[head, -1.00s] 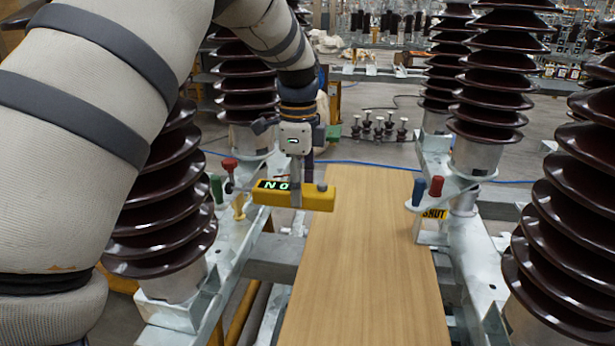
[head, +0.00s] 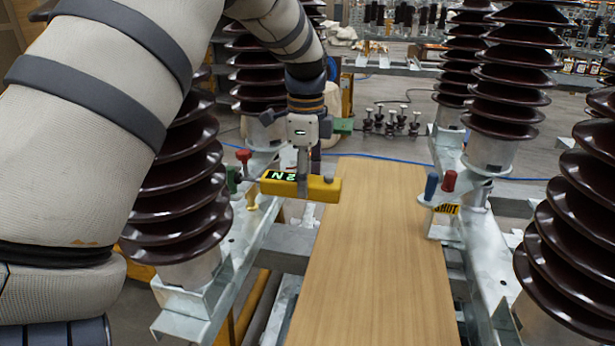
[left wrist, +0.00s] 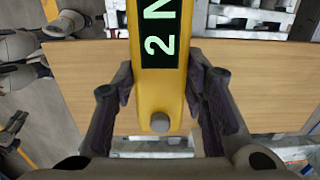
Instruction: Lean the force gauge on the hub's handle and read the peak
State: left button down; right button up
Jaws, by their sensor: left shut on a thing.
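The yellow force gauge (head: 322,189) lies level in my left gripper (head: 302,181), which is shut around its body. In the left wrist view the gauge (left wrist: 158,95) sits between both fingers (left wrist: 160,95), and its display reads 2 N. In the head view the gauge's left end is close to the left hub, which carries a red handle (head: 243,156), a green handle (head: 232,178) and a yellowish one (head: 251,200). I cannot tell exactly where the tip touches; it is out of the wrist view. My right gripper is not in view.
Ribbed brown insulators (head: 180,200) stand on both sides. A wooden board (head: 370,260) runs between the steel rails, bare on top. A right hub has a blue handle (head: 430,188), a red handle (head: 448,182) and a yellow SHUT label (head: 447,209).

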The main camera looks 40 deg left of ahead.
pick_arm(q)
jog(key=shift+s+a, duration=0.4)
jog(key=shift+a, duration=0.4)
dwell(0.4)
jog(key=shift+d, duration=0.1)
jog(key=shift+w+d, duration=0.35)
jog(key=shift+d, duration=0.3)
jog(key=shift+w+d, duration=0.4)
jog(key=shift+d, duration=0.25)
jog(key=shift+w+d, duration=0.35)
jog(key=shift+d, duration=0.3)
jog(key=shift+r, duration=0.15)
notch_tip(320, 180, up, 15)
dwell(1.2)
